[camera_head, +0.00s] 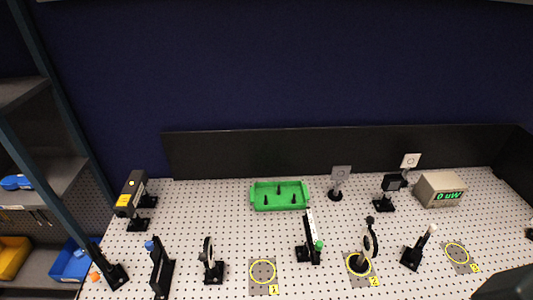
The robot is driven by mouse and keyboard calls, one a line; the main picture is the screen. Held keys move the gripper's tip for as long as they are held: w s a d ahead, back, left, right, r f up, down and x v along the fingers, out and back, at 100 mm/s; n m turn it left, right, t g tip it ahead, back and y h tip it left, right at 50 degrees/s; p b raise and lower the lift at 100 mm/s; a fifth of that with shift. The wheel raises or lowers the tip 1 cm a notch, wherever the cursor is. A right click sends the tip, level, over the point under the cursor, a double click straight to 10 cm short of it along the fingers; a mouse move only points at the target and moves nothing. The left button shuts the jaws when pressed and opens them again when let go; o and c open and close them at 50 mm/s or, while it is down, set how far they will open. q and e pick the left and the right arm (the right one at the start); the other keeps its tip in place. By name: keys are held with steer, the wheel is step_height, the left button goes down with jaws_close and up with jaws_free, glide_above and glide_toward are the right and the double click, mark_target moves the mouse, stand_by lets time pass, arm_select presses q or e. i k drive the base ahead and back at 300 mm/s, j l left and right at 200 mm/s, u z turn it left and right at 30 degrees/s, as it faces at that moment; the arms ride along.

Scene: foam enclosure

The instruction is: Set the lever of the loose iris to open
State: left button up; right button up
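Two round ring mounts on posts look like irises. One (369,242) stands at the yellow circle marked 2, seen nearly edge-on, with a dark knob at its top. The other (208,252) stands at the front left on a black base, also nearly edge-on. I cannot tell from this view which is the loose one, or how either lever is set. Neither of my grippers shows; a dark shape at the bottom right edge may be part of my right arm.
The perforated board holds a yellow-labelled black box (132,193), a green tray (279,207), a meter reading 0 uW (440,190) and several posts. Yellow circle 1 (263,282) and circle 3 (457,264) look empty. Shelves (38,180) stand left; dark walls close the back.

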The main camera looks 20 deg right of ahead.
mark_target(370, 219)
steer(key=z, duration=1.4)
